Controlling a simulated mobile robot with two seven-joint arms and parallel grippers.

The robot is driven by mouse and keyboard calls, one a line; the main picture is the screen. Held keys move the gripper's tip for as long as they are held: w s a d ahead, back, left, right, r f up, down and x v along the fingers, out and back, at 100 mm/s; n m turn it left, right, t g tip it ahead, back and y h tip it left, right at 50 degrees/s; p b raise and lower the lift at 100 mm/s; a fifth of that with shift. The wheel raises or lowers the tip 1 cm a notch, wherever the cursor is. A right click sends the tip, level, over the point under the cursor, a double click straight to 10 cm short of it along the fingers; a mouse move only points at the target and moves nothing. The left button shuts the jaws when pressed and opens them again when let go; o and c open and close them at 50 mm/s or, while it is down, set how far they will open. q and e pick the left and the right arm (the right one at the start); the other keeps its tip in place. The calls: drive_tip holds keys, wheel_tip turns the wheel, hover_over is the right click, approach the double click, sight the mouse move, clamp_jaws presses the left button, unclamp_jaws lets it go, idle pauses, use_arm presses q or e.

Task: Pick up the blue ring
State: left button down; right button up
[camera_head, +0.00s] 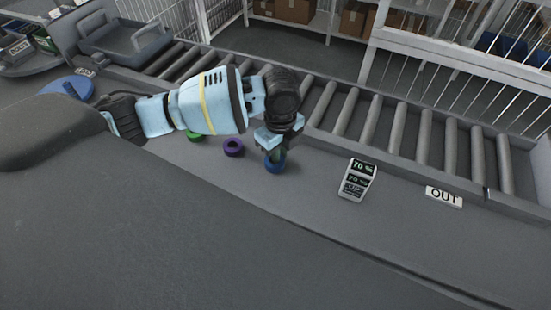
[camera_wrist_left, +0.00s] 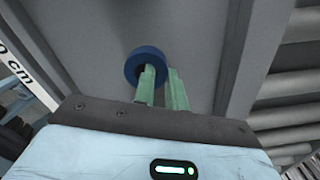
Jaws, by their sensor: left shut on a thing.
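The blue ring (camera_head: 274,168) is at the left gripper's fingertips, at the grey counter in the head view. It also shows in the left wrist view (camera_wrist_left: 146,53). My left gripper (camera_head: 276,156) points down and is shut on the ring's wall. In the left wrist view its green fingers (camera_wrist_left: 161,76) show one at the ring's hole and one at its outer side. I cannot tell whether the ring still touches the counter. My right gripper is not in view.
A purple ring (camera_head: 233,148) and a partly hidden green ring (camera_head: 194,136) lie left of the blue ring. A small display stand (camera_head: 357,180) and an OUT sign (camera_head: 444,197) are to the right. A roller conveyor (camera_head: 375,124) runs behind.

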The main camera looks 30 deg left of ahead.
use_arm(q)
drive_tip(key=shift+r, duration=0.15)
drive_tip(key=shift+r, duration=0.65)
wheel_tip(320, 180, up, 2)
drive_tip(key=shift+s+r, duration=0.1)
drive_tip(key=shift+r, duration=0.05)
drive_tip(key=s+a, duration=0.2)
drive_tip(key=s, duration=0.2)
drive_tip(key=s+a, duration=0.2)
drive_tip(key=s, duration=0.3)
drive_tip(key=s+a+r, duration=0.1)
drive_tip(key=s+a, duration=0.1)
drive_tip(key=s, duration=0.3)
drive_tip(key=shift+s+a+r+p, duration=0.1)
drive_tip(key=shift+a+p, duration=0.25)
drive_tip(key=shift+a, duration=0.05)
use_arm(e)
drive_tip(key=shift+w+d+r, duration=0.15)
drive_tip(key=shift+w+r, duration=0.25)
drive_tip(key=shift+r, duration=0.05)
